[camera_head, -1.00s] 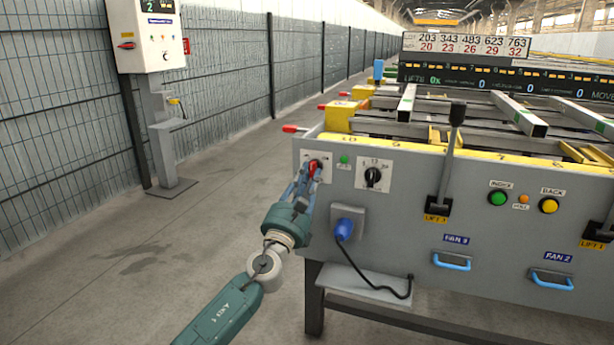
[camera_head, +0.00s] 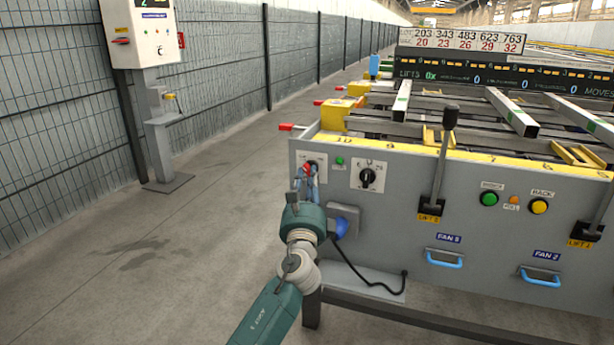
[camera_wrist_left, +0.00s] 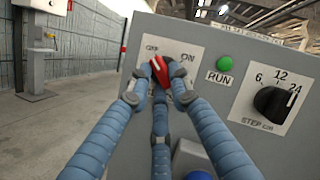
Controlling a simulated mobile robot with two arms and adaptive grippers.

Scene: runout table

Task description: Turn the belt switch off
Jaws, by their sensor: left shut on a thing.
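The belt switch is a red knob (camera_wrist_left: 160,70) on a white plate (camera_wrist_left: 190,47) marked OFF and ON, at the upper left of the grey panel. In the left wrist view the red knob leans up and left, toward the OFF side. My left gripper (camera_wrist_left: 160,84) is shut on it, with its blue fingers around the knob. In the head view my left gripper (camera_head: 307,172) reaches the panel's left end and partly hides the knob. My right gripper is not in view.
A green RUN lamp (camera_wrist_left: 225,63) and a black step dial (camera_wrist_left: 276,103) sit right of the switch. A blue plug (camera_head: 341,228) is below. A lift lever (camera_head: 442,160) stands farther right.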

